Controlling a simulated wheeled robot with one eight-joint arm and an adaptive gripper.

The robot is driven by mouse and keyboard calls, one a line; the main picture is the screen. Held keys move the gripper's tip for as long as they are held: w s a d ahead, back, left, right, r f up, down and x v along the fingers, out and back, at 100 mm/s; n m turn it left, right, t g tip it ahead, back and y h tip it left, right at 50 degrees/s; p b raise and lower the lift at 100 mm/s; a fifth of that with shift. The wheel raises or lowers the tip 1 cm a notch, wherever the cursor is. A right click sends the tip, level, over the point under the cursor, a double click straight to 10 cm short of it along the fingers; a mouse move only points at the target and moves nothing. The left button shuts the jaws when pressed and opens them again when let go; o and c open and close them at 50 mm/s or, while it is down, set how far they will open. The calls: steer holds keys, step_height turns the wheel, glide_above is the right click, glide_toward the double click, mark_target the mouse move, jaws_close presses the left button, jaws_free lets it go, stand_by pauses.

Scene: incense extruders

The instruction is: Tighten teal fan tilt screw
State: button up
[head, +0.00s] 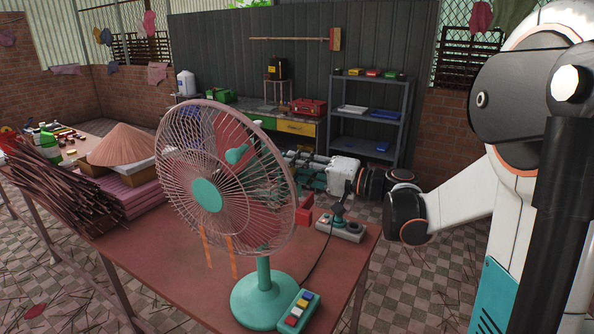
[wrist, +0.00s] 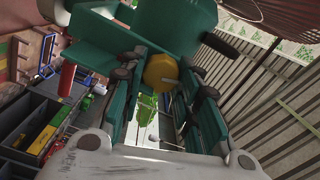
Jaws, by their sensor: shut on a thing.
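The teal fan (head: 262,303) stands upright on the reddish table, with a round teal base, a teal hub and a pinkish wire cage. My gripper (head: 303,168) reaches in from the right, partly hidden behind the cage. In the wrist view the teal fan body (wrist: 178,22) fills the top. The tilt screw shows there as a yellow round knob (wrist: 161,71) just below the body. My gripper (wrist: 161,76) has its dark fingertips on both sides of this knob and is shut on it. The cage hides the knob in the head view.
A button panel (head: 297,312) sits beside the fan base, and a small box with a cable (head: 340,229) lies at the table's right edge. A straw hat (head: 121,146) and a bundle of dark sticks (head: 50,180) lie left. Shelves (head: 370,120) stand behind.

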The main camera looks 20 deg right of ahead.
steer(key=shift+m, duration=1.2)
steer(key=o, duration=1.1)
steer(key=shift+c, duration=0.2)
steer(key=v, duration=1.2)
steer(key=shift+f, duration=0.1)
